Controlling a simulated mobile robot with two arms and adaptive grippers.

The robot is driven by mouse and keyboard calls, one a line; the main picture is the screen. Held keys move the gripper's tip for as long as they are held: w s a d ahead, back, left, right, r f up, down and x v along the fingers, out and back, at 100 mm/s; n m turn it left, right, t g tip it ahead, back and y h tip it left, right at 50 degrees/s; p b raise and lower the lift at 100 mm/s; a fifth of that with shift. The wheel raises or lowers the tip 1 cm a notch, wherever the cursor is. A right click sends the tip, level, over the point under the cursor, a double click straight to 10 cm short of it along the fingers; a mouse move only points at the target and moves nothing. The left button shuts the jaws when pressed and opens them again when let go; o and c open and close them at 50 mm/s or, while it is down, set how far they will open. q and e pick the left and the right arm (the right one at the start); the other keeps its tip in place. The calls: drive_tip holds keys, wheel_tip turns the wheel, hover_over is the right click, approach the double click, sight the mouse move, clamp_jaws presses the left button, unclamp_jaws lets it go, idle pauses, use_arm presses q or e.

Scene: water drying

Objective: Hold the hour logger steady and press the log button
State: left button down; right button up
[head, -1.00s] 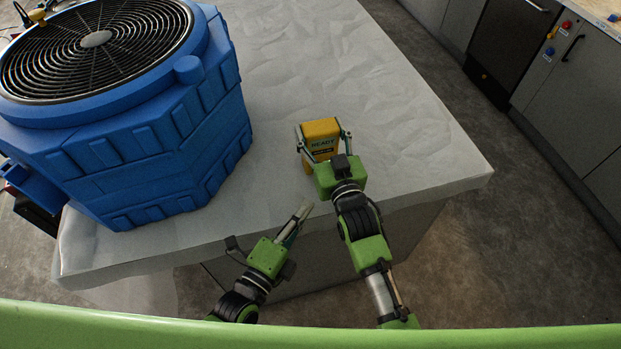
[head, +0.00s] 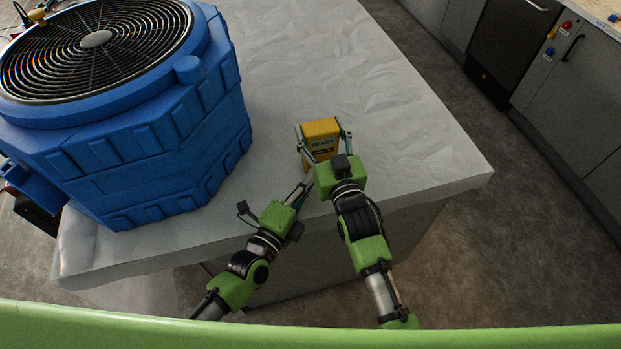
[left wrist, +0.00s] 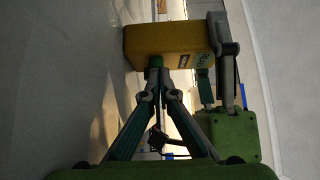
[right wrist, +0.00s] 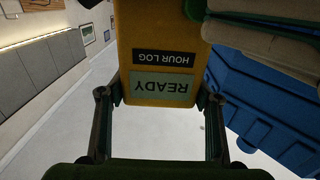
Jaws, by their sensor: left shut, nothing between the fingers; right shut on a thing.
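The hour logger (head: 322,130) is a yellow box standing on the grey table near its front edge. In the right wrist view its face (right wrist: 158,80) shows upside down, with a "READY" screen and an "HOUR LOG" label. My right gripper (head: 323,138) is shut on the logger, one finger on each side. My left gripper (head: 305,184) is shut and empty, its tips close to the logger's lower front. In the left wrist view its tips (left wrist: 168,66) overlap the logger's edge; I cannot tell whether they touch.
A big blue fan unit (head: 170,150) with a black grille stands on the table (head: 400,130) to the left. The table is bare behind and right of the logger. Grey cabinets (head: 575,110) stand across the floor at the right.

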use_arm(q)
drive_tip(key=shift+w+a, duration=0.3)
drive_tip(key=shift+w, duration=0.65)
use_arm(e)
drive_tip(key=shift+o, duration=0.2)
drive_tip(key=shift+f, duration=0.1)
drive_tip(key=shift+c, duration=0.2)
drive_tip(key=shift+s, duration=0.1)
use_arm(q)
drive_tip(key=s, duration=0.1)
drive_tip(key=s+d, duration=0.1)
drive_tip(key=s, duration=0.2)
drive_tip(key=shift+s+d+f, duration=0.1)
drive_tip(key=shift+s+d, duration=0.1)
drive_tip(key=shift+d, duration=0.05)
use_arm(e)
drive_tip(key=shift+f, duration=0.1)
use_arm(q)
drive_tip(key=v, duration=0.9)
drive_tip(key=shift+s+a, duration=0.3)
use_arm(e)
drive_tip(key=o, duration=1.1)
drive_tip(key=shift+o, duration=1.4)
use_arm(q)
drive_tip(key=shift+w, duration=0.1)
